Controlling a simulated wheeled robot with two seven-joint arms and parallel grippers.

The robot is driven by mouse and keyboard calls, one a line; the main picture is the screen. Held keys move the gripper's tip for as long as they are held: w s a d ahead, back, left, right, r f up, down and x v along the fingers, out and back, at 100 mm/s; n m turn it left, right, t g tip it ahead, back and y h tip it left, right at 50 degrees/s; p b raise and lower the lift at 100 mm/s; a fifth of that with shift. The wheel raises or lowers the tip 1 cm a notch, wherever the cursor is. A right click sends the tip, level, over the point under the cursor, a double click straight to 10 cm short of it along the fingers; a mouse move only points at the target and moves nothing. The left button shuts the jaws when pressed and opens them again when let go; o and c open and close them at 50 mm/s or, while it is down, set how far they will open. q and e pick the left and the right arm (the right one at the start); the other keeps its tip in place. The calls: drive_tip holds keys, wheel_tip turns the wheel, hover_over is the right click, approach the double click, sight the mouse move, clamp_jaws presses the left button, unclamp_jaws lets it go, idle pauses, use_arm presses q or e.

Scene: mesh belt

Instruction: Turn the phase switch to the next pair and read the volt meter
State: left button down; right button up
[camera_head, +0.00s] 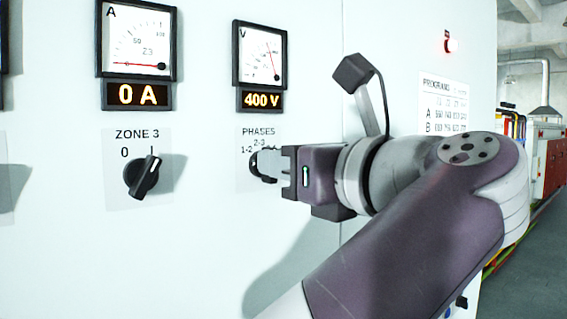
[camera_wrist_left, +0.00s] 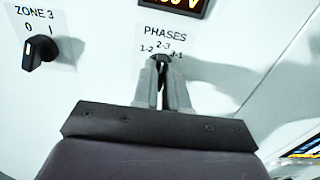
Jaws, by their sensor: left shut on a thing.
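The black phase switch (camera_head: 257,163), under the label PHASES with marks 1-2, 2-3 and 3-1, is on the white panel. My left gripper (camera_head: 268,163) is shut on its knob. In the left wrist view the two fingers (camera_wrist_left: 161,75) straddle the knob (camera_wrist_left: 161,58) below the 2-3 mark; its pointer is mostly hidden, so I cannot tell its exact setting. The volt meter (camera_head: 260,55) above has its needle towards the right of the scale, and its amber display (camera_head: 262,100) reads 400 V. My right gripper is out of view.
An ammeter (camera_head: 137,38) reading 0 A and the ZONE 3 switch (camera_head: 142,178), turned towards I, are to the left. A red lamp (camera_head: 450,45) and a PROGRAMS sheet (camera_head: 445,98) are to the right. An aisle opens beyond the panel edge.

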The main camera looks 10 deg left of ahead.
use_arm(q)
drive_tip(key=shift+f, duration=0.1)
drive_tip(key=c, duration=1.2)
unclamp_jaws()
drive_tip(key=shift+o, duration=0.2)
drive_tip(key=v, duration=1.2)
drive_tip(key=shift+s+d+p, duration=0.25)
drive_tip(key=shift+p, duration=0.15)
